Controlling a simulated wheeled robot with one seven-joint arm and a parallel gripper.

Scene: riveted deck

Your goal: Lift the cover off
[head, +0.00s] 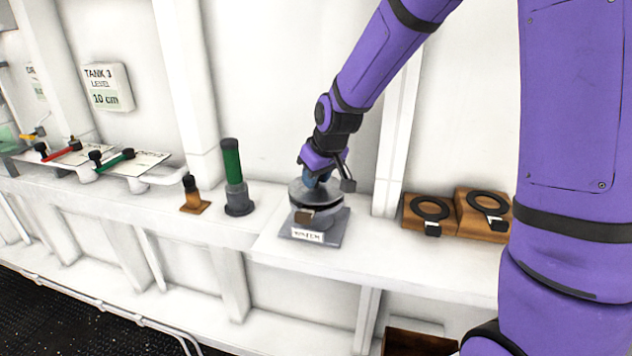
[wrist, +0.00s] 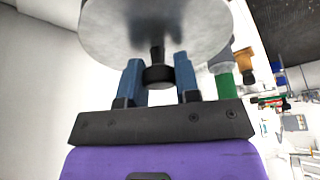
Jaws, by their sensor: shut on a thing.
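The cover (head: 327,199) is a round grey metal disc with a dark knob. It is at a dark round fitting on a grey base plate (head: 335,232) with a white label, on the ledge. Whether a gap lies between cover and fitting I cannot tell. My gripper (head: 318,179) is above the cover. In the wrist view the blue fingers (wrist: 158,82) are shut on the black knob (wrist: 158,76), one on each side. The underside of the fitting is hidden, and the wrist view shows only the disc's (wrist: 155,32) knob side.
A green-handled post (head: 233,170) and a small orange-based fitting (head: 193,197) stand to the left. Two wooden blocks with black rings (head: 430,208) (head: 489,203) lie to the right. Red and green levers (head: 64,154) are at far left. The ledge's front strip is clear.

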